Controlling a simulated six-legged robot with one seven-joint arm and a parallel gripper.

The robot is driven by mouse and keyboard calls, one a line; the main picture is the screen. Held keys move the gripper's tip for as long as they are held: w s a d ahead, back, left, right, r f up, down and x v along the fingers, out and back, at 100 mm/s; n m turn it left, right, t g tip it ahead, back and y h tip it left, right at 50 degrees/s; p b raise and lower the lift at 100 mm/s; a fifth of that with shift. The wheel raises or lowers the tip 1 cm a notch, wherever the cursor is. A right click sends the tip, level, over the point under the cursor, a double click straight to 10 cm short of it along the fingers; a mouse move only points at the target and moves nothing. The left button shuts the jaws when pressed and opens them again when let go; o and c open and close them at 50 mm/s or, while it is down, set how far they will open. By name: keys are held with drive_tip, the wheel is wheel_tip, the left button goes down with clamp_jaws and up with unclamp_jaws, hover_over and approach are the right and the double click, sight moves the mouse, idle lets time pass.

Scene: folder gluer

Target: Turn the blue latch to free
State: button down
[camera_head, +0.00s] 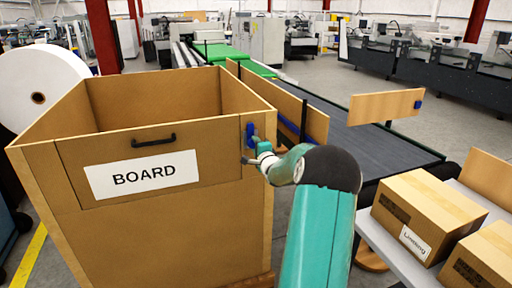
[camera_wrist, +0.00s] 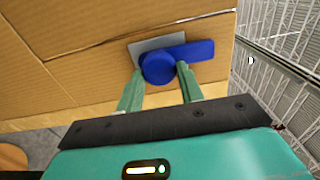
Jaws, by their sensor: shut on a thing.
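The blue latch (camera_head: 250,134) sits at the right edge of the front of the brown box marked BOARD (camera_head: 70,228). In the wrist view the blue latch (camera_wrist: 190,53) has a round hub and an arm pointing right, over a grey plate (camera_wrist: 147,43). My gripper (camera_head: 252,152) is at the latch, at the box's front right corner. In the wrist view my gripper's green fingers (camera_wrist: 158,82) stand on either side of the latch's hub and lower edge, shut on it. The exact contact is partly hidden by the hub.
A front panel with a black handle (camera_head: 153,141) and a BOARD label (camera_head: 142,175) lies left of the latch. A dark conveyor (camera_head: 375,145) runs behind on the right. Cartons (camera_head: 425,210) sit on a grey table at the right. A white roll (camera_head: 42,90) stands at the left.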

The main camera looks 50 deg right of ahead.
idle(0.4)
drive_tip(key=c, duration=0.9)
unclamp_jaws()
drive_tip(key=shift+w, duration=0.1)
drive_tip(key=v, duration=1.4)
